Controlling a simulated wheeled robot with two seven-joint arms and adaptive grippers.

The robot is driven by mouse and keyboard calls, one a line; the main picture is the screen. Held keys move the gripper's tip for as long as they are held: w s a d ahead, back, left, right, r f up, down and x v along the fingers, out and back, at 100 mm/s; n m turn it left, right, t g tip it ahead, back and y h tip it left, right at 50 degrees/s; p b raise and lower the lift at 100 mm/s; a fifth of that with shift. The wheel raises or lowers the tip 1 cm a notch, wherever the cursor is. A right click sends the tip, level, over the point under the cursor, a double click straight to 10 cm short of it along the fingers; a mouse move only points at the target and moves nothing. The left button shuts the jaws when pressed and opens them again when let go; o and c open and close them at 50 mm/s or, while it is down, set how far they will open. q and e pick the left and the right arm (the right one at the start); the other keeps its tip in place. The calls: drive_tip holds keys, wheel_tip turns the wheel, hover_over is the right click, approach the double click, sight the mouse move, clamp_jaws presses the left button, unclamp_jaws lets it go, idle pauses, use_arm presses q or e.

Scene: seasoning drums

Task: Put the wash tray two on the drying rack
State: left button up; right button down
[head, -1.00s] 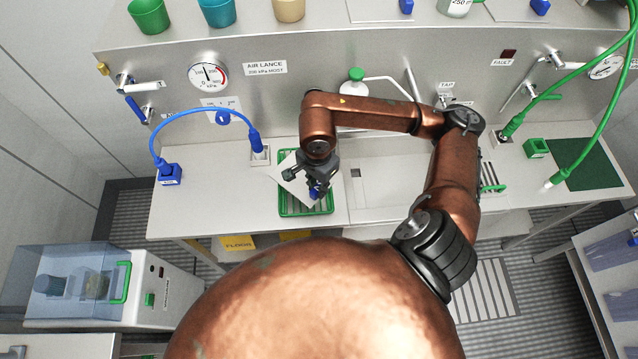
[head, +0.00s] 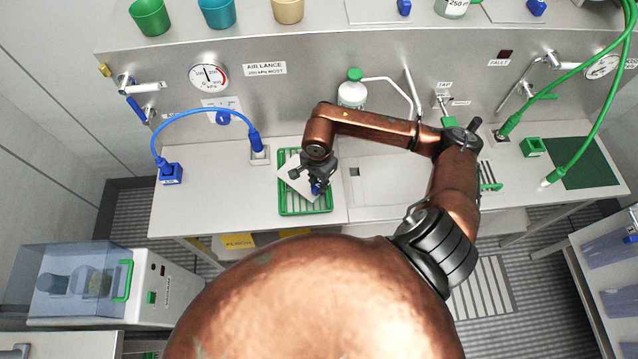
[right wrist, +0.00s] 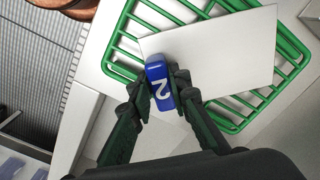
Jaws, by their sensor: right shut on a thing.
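Wash tray two is a flat white plate (head: 291,178) with a blue handle marked 2 (right wrist: 158,72). In the right wrist view, the plate (right wrist: 225,48) lies across the green drying rack (right wrist: 122,22). My right gripper (head: 319,186) is shut on the blue handle, with one finger on each side of it in the right wrist view (right wrist: 160,88). The tray is turned at an angle to the green rack (head: 305,211) and covers part of its bars. I cannot tell whether the plate touches the bars. My left gripper is not in view.
A blue hose (head: 205,111) arches left of the rack to a blue block (head: 171,174). A bottle with a green cap (head: 352,93) stands behind my right arm. A pale recessed basin (head: 375,185) lies right of the rack. The counter's front edge is close to the rack.

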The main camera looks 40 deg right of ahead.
drive_tip(key=c, duration=1.8)
unclamp_jaws()
drive_tip(key=shift+r, duration=0.1)
wheel_tip(320, 180, up, 12)
drive_tip(key=shift+f+b, duration=0.1)
drive_tip(key=shift+b, duration=0.55)
